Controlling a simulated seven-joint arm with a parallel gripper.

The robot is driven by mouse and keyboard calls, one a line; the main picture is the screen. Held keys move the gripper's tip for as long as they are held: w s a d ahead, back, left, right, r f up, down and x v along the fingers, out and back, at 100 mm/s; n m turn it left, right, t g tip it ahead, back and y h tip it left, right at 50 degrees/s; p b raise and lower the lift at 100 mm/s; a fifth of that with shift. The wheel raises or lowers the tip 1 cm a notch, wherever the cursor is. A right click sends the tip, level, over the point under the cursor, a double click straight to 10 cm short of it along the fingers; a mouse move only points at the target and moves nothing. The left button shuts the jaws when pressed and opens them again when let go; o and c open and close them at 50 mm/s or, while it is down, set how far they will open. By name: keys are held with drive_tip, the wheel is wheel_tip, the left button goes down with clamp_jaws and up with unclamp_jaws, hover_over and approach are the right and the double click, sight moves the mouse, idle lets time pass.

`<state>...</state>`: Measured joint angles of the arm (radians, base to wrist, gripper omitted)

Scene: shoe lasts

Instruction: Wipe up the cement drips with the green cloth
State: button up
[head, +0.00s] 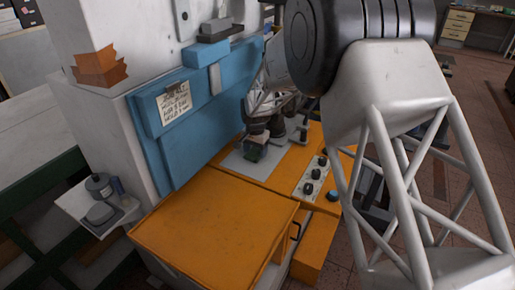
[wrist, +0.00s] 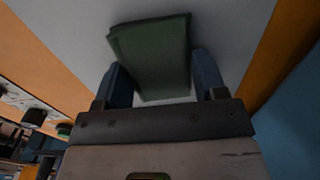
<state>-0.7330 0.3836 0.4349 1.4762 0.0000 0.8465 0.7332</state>
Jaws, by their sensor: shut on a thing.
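The green cloth (wrist: 153,52) is a folded dark green block between the two blue fingers of my gripper (wrist: 164,80) in the wrist view. My gripper is shut on it. In the head view the cloth (head: 254,153) shows small at the end of my arm, low over a grey plate (head: 240,166) set in the orange machine top. I cannot tell whether the cloth touches the plate. The plate also fills much of the wrist view (wrist: 235,30). I cannot make out any cement drips; the cloth and gripper hide part of the plate.
A control strip with black knobs (head: 315,175) lies right of the plate. A blue panel with a paper note (head: 174,103) rises on the left. An orange cover (head: 215,232) is in front and looks clear.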

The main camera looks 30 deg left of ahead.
sight(249, 162)
drive_tip(key=shift+s, duration=2.4)
wheel_tip(249, 162, up, 8)
drive_tip(key=shift+r, duration=0.15)
